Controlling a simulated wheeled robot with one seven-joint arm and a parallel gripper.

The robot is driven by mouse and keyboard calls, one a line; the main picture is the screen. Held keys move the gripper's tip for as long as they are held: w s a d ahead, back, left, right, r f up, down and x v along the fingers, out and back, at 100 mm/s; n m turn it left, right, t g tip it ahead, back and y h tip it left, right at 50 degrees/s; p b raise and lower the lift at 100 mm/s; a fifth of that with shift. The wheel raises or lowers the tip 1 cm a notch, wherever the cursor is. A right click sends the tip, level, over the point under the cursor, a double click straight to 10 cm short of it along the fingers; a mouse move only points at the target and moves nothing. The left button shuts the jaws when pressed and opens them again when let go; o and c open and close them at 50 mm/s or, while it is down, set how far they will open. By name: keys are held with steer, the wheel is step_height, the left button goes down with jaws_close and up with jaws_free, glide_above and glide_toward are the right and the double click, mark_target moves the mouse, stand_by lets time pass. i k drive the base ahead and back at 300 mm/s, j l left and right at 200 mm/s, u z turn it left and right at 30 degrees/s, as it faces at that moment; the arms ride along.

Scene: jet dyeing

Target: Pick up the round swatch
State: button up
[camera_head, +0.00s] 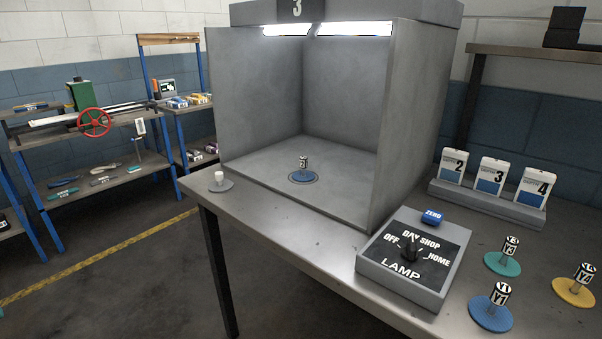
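Several round swatches with upright labelled handles are in view. On the table at right lie a teal round swatch (502,264) marked Y3, a blue round swatch (490,316) marked Y1 and a yellow round swatch (574,292) whose mark is hard to read. My gripper is not in view.
The light booth (418,110), marked 3, is open at the front and lit. A lamp control box (400,287) with a dial and blue ZERO button stands before it. A rack (487,205) holds cards 2, 3 and 4. Shelves (92,165) stand at left beyond clear floor.

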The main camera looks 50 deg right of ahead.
mark_target(302, 176)
steer(key=z, duration=0.35)
steer(key=i+z, duration=0.2)
steer(key=z, duration=0.3)
steer(key=i+z, duration=0.2)
steer(key=z, duration=0.25)
steer(key=i+j+z, duration=0.1)
steer(key=z, duration=0.4)
steer(key=i+j+z, duration=0.1)
steer(key=i+j, duration=0.25)
steer(key=i+j+z, duration=0.15)
steer(key=i+j, duration=0.15)
steer(key=j, duration=0.15)
steer(key=i+j+z, duration=0.1)
steer(key=i+j, duration=0.2)
steer(key=j, duration=0.1)
